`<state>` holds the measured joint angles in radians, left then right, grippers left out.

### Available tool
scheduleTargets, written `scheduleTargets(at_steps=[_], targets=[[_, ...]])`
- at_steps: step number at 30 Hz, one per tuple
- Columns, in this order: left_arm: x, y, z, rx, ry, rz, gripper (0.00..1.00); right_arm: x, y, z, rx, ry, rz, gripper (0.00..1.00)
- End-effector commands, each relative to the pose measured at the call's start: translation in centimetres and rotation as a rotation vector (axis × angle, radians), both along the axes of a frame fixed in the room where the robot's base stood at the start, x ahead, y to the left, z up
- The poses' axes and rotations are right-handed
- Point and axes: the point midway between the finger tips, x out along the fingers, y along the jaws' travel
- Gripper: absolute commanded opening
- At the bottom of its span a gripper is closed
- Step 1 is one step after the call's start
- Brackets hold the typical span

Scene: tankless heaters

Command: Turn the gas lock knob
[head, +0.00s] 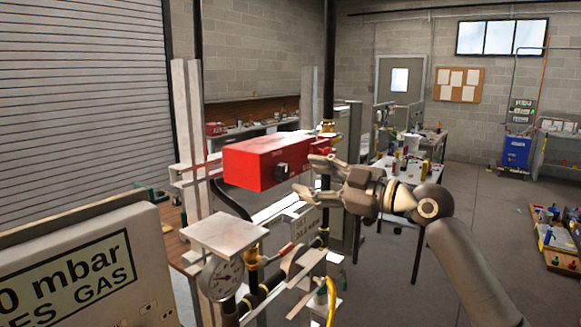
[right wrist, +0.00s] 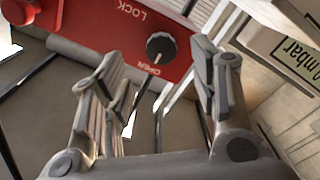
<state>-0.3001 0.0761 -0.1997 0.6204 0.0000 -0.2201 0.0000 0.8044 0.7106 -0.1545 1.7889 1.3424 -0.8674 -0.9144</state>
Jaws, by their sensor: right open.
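The gas lock knob (head: 282,170) is a small black round knob on the side of a red box (head: 258,163) in the head view. In the right wrist view the knob (right wrist: 161,47) sits on the red face (right wrist: 188,66) between the printed words LOCK and OPEN. A white mark on it appears to lie toward the OPEN side. My right gripper (head: 304,176) is open and comes from the right, close to the knob. My left gripper is not in view.
A pressure gauge (head: 221,278) and pipes stand below the red box. A large sign (head: 80,275) fills the lower left. A dark vertical pipe (head: 329,70) rises behind the box. A table with bottles (head: 405,170) stands farther back.

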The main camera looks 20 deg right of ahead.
Motion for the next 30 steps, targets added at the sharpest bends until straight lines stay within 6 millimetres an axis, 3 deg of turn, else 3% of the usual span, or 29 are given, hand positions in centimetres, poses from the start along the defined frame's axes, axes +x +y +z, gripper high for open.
scheduleTargets(at_steps=[3, 9, 22, 30], targets=[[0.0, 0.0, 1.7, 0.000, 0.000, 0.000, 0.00, 1.9, 1.6, 0.6, 0.004, 0.001, 0.003, 0.54], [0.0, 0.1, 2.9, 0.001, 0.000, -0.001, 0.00, 4.1, 3.2, 0.3, 0.003, 0.001, 0.001, 0.54], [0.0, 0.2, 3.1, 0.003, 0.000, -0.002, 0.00, 4.9, 3.8, 0.0, 0.000, 0.000, -0.001, 0.54], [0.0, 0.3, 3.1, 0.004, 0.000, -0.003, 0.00, 4.9, 3.8, 0.0, 0.001, 0.001, -0.001, 0.20]])
